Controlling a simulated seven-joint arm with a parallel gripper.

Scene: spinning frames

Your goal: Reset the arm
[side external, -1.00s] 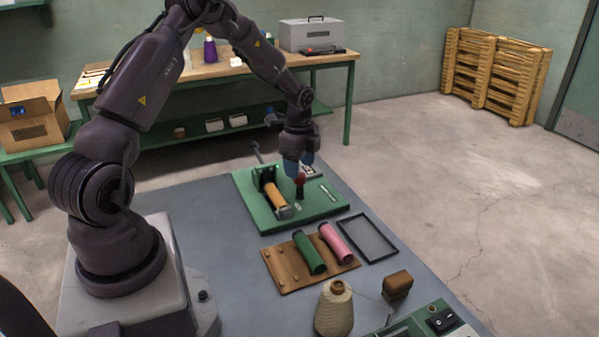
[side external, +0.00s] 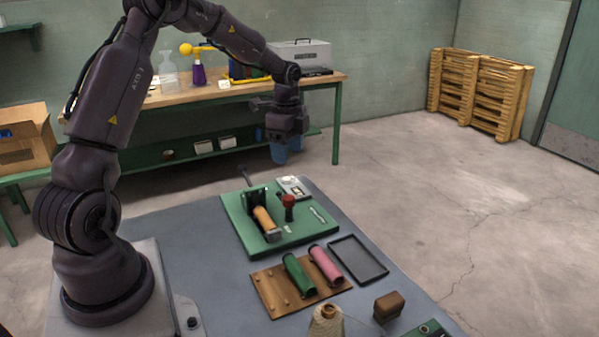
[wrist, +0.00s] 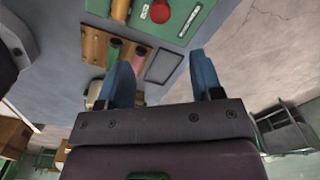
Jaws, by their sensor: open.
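My gripper (side external: 284,153) hangs in the air above and behind the green machine base, with its blue fingers pointing down. In the wrist view its two blue fingers (wrist: 163,80) are spread apart with nothing between them. The green base (side external: 308,233) carries an orange spool (side external: 265,221) in a holder and a red-topped knob (side external: 289,202). My gripper is clear of all of these. In the wrist view the red knob (wrist: 160,12) shows beyond the fingers.
A wooden peg board (side external: 275,290) holds a green spool (side external: 299,275) and a pink spool (side external: 325,265). A black empty frame (side external: 376,272) lies to the right. A cream thread cone (side external: 325,322) and brown block (side external: 389,306) stand in front. A workbench (side external: 338,77) is behind.

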